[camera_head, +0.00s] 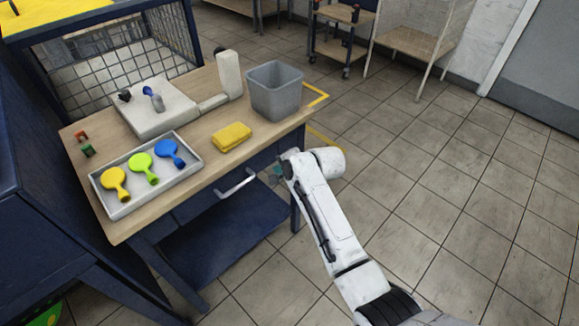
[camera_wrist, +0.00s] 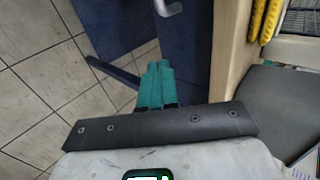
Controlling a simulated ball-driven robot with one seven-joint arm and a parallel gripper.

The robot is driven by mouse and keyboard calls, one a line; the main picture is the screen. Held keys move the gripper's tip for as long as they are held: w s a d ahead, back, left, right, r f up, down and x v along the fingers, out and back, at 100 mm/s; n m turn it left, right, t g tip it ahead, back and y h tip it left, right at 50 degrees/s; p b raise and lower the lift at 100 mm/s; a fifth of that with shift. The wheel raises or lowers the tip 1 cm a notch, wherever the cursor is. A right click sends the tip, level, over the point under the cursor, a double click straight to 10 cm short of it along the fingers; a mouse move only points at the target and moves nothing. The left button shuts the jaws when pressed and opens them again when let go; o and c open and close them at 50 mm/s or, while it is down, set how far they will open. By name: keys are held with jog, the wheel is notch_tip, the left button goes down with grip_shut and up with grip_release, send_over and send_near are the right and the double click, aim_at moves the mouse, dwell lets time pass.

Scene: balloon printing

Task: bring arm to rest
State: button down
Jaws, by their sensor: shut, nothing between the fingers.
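My arm (camera_head: 325,215) reaches up from the lower right of the head view, its bent wrist beside the workbench's front right corner. In the wrist view my gripper (camera_wrist: 157,84) has its two teal fingers together with nothing between them. In the head view only a bit of teal (camera_head: 278,170) shows beside the wrist. The gripper is in front of the bench, apart from the things on top.
The workbench (camera_head: 215,165) holds a tray (camera_head: 122,207) with yellow, green and blue balloons, a yellow cloth (camera_head: 231,137), a grey bin (camera_head: 274,90) and a white press (camera_head: 158,107). The drawer handle (camera_head: 237,184) juts out near my wrist. The floor to the right is clear.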

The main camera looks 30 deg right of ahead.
jog(key=v, duration=0.4)
jog(key=shift+s+d+r, duration=0.1)
jog(key=shift+s+r, duration=0.1)
jog(key=shift+s, duration=0.05)
jog(key=s+f+n+g+h, duration=0.1)
jog(key=s+f+n+g, duration=0.2)
jog(key=s, duration=0.7)
jog(key=s+f+n+g, duration=0.1)
jog(key=s+f+n, duration=0.35)
jog(key=s, duration=0.55)
jog(key=s+r+n+g+h, duration=0.1)
jog(key=s+n+g, duration=0.3)
jog(key=s, duration=1.6)
jog(key=r+n, duration=0.1)
jog(key=n, duration=0.2)
jog(key=shift+s+r+h, duration=0.2)
jog(key=shift+h, duration=0.1)
